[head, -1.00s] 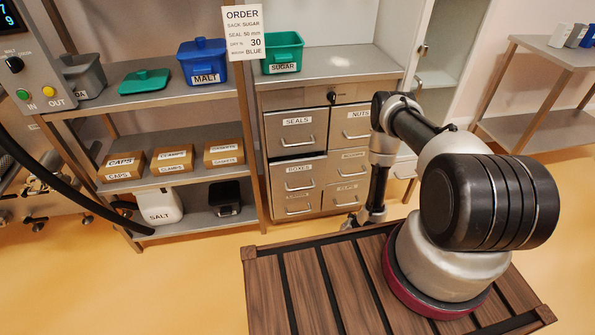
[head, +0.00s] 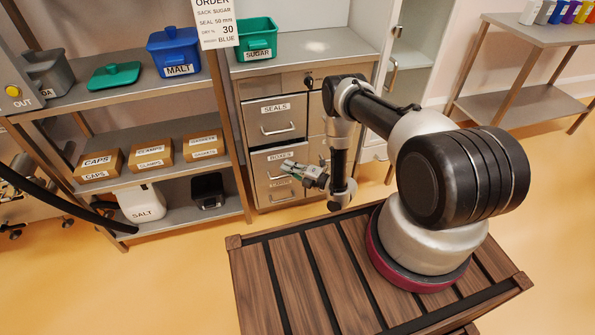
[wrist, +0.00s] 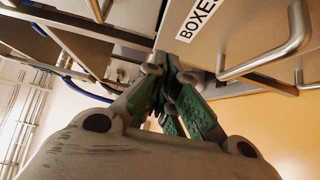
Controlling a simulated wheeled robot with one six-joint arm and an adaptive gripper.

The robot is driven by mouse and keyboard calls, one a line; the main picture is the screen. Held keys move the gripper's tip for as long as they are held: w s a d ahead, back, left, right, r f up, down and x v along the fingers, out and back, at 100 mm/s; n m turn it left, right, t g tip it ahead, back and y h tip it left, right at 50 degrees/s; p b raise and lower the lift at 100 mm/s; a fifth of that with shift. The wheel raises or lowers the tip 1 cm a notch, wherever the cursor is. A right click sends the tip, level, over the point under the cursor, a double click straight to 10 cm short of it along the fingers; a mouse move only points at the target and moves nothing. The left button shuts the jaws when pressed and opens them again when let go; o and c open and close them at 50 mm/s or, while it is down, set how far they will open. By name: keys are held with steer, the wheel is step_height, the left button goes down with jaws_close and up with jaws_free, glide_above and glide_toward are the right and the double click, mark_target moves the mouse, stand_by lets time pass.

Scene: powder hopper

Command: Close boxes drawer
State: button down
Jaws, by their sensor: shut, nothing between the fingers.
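The boxes drawer (head: 262,166), a grey metal front with a white BOXES label and a bar handle, is in the cabinet below the seals drawer (head: 276,120) in the head view. Its front seems to stand slightly proud of the drawer above; how far is hard to tell. My gripper (head: 286,170) is in front of its right part, hiding part of the front. In the wrist view my gripper (wrist: 165,68) has its green-padded fingers shut and empty, beside the BOXES label, with the drawer's handle (wrist: 278,62) to the right. Contact with the front cannot be told.
The shelf rack (head: 190,88) with bins and cartons stands left of the cabinet. A black hose (head: 60,200) curves at the left. A side table (head: 525,90) stands at the right back. Orange floor (head: 180,285) is clear in front of the rack.

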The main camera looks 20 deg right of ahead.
mark_target(278, 151)
steer(key=shift+w+a, duration=0.35)
steer(key=shift+w, duration=0.7)
steer(key=shift+w+a, duration=0.4)
steer(key=shift+w, duration=0.6)
steer(key=shift+w+a, duration=0.35)
steer(key=shift+w, duration=0.7)
steer(key=w, duration=0.4)
steer(key=shift+w, duration=0.1)
steer(key=shift+w+r, duration=0.15)
steer(key=shift+w, duration=0.05)
